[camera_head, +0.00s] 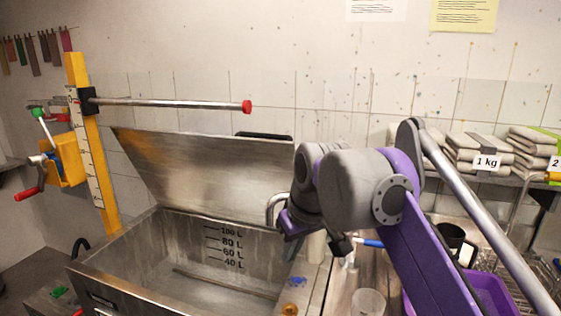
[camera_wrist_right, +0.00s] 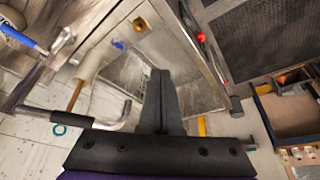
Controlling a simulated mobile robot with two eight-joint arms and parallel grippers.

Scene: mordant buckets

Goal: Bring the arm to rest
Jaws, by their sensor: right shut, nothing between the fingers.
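My right arm (camera_head: 360,188), grey and purple, comes in from the lower right of the head view and is bent, with its wrist over the right edge of the steel tank (camera_head: 125,297). In the right wrist view my right gripper (camera_wrist_right: 160,75) has its two dark fingers together with nothing between them. The fingers reach over part of the tank area. In the head view the fingertips are hard to make out behind the wrist. My left arm and gripper are not in view.
The tank's lid (camera_head: 210,165) is raised, and litre marks show inside the tank. A yellow post (camera_head: 77,70) with a horizontal bar (camera_head: 170,103) stands at left. A clear cup (camera_head: 369,302), a dark mug (camera_head: 450,235) and a purple bin (camera_head: 494,290) are near my arm. White packs (camera_head: 475,152) lie on the shelf.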

